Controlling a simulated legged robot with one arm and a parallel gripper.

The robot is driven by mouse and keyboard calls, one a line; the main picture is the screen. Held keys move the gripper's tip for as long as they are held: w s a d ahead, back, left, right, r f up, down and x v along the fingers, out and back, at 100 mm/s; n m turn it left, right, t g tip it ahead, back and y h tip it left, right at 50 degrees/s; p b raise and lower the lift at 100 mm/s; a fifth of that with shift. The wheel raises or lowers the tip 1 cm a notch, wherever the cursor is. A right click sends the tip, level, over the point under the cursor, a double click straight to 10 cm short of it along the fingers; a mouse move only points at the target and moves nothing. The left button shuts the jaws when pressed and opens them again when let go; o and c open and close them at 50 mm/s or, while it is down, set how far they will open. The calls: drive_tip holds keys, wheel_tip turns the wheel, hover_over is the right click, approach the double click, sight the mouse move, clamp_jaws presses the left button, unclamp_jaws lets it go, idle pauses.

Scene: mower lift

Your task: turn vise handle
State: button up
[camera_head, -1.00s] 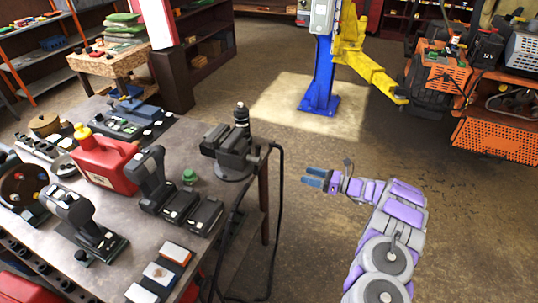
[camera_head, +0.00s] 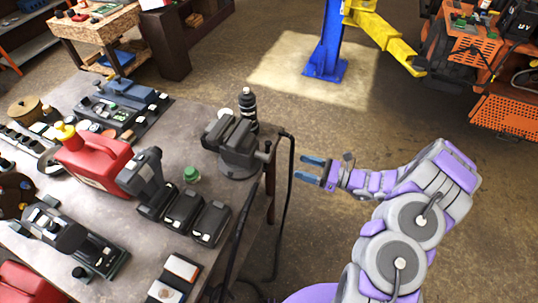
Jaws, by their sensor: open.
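The grey vise (camera_head: 238,150) stands on the right corner of the workbench. Its handle (camera_head: 267,149) shows at the vise's right side, close to the table's edge. My gripper (camera_head: 308,169) is open and empty, with its two blue fingers pointing left toward the vise handle. A gap in the picture remains between the fingertips and the handle, and a black cable hangs between them. My purple and grey arm comes in from the lower right.
The workbench (camera_head: 120,222) holds a red fuel can (camera_head: 92,160), a black bottle (camera_head: 248,108), a green cap (camera_head: 191,174) and several black tools and batteries. A black cable (camera_head: 288,205) hangs off its right edge. A blue lift post (camera_head: 327,50) stands behind. Open floor lies to the right.

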sight(266, 157)
drive_tip(key=b+x, duration=0.1)
drive_tip(key=x, duration=1.2)
drive_tip(key=shift+a, duration=0.75)
drive_tip(key=shift+f, duration=0.1)
drive_tip(key=shift+c, duration=0.4)
drive_tip(key=shift+d, duration=0.3)
drive_tip(key=c, duration=1)
drive_tip(key=shift+o, duration=0.2)
drive_tip(key=shift+r+m+p, duration=0.25)
drive_tip(key=shift+m+p, duration=0.15)
drive_tip(key=shift+p, duration=0.1)
drive_tip(key=shift+f+m+p, duration=0.2)
drive_tip(key=shift+m+p, duration=0.25)
drive_tip(key=shift+m, duration=0.25)
